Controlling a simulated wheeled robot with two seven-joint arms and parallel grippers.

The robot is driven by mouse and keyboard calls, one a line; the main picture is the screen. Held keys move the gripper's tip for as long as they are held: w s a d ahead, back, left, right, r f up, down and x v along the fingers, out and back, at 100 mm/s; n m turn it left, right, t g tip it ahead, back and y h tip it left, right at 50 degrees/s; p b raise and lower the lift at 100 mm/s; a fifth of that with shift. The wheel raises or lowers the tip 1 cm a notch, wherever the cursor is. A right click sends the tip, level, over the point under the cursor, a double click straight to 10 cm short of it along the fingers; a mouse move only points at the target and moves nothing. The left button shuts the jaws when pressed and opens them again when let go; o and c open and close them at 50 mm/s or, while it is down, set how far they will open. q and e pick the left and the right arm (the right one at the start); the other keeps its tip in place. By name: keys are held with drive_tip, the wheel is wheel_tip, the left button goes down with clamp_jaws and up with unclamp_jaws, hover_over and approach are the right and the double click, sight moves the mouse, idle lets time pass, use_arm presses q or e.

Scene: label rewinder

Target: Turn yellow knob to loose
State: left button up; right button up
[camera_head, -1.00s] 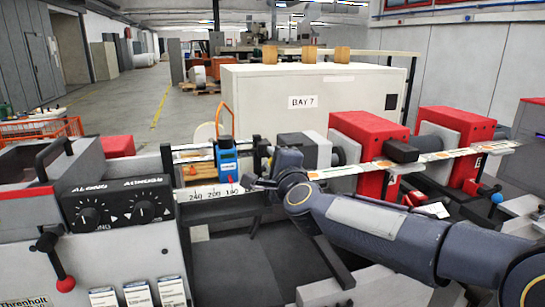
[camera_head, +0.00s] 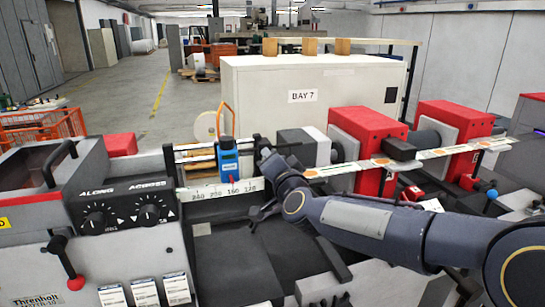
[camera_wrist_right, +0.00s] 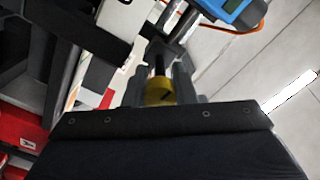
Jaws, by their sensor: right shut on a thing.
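The yellow knob (camera_wrist_right: 158,92) shows in the right wrist view, with a dark mark on its face and a dark shaft beyond it. My right gripper (camera_wrist_right: 160,90) is shut on it, with one grey finger on each side. The knob is hidden in the head view. The blue device also shows at the top of the right wrist view (camera_wrist_right: 228,6). My left gripper is not in view.
A numbered scale strip (camera_head: 222,191) runs beside the blue device. The control panel (camera_head: 125,205) with two black dials and a red-ended lever (camera_head: 76,283) stand at left. Red housings (camera_head: 368,135) and the label web (camera_head: 400,162) lie behind my right arm.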

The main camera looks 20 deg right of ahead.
drive_tip(key=shift+f+n, duration=0.1)
drive_tip(key=shift+n, duration=0.5)
drive_tip(key=o, duration=0.7)
drive_tip(key=s, duration=0.8)
drive_tip(key=shift+d+n, duration=0.15)
drive_tip(key=shift+n, duration=0.15)
